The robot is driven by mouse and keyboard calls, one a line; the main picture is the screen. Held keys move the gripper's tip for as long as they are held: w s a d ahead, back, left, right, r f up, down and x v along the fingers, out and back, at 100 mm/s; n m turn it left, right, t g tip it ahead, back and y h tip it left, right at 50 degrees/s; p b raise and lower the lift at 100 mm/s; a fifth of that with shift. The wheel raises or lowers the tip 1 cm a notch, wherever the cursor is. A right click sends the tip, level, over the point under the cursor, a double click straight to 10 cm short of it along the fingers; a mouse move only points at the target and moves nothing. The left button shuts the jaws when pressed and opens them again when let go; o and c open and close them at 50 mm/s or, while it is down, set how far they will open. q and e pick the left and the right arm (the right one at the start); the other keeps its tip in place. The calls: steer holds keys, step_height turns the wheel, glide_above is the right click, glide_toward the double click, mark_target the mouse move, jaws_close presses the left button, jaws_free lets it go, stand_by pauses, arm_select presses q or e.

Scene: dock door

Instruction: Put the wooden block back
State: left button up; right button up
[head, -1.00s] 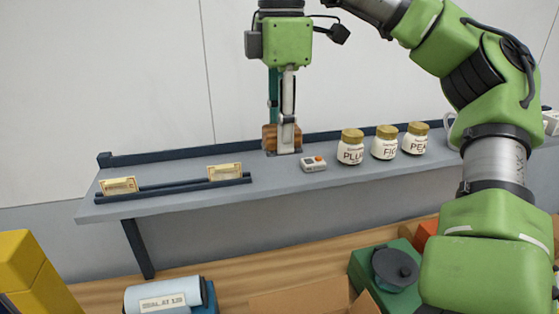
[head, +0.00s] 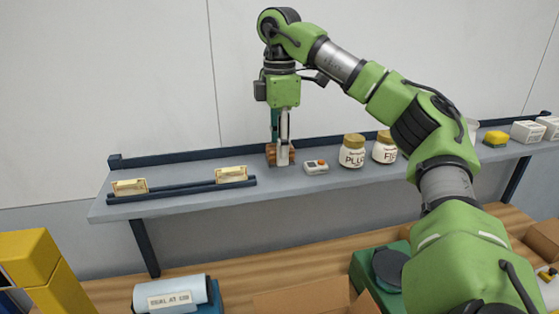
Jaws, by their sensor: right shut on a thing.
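The wooden block (head: 270,153) is brown and stands on the grey wall shelf (head: 200,203), left of the middle of the view. My right gripper (head: 282,152) points straight down and is shut on the block, with a finger covering part of its front. The block's lower edge is at the shelf surface; whether it rests fully there I cannot tell. My left gripper is not in view.
A small white device with an orange button (head: 316,167) sits close right of the block. Jars labelled PLUM (head: 353,152) and FIG (head: 384,149) stand further right. A dark rail with two cream cards (head: 231,174) lies left. A yellow sponge-like item (head: 495,139) and white boxes (head: 527,131) are far right.

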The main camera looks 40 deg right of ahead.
steer(key=shift+w+d+f, duration=0.25)
steer(key=shift+w+f, duration=0.1)
steer(key=shift+f, duration=1.55)
steer(key=shift+f, duration=0.15)
steer(key=o, duration=1)
steer(key=shift+r, duration=6.2)
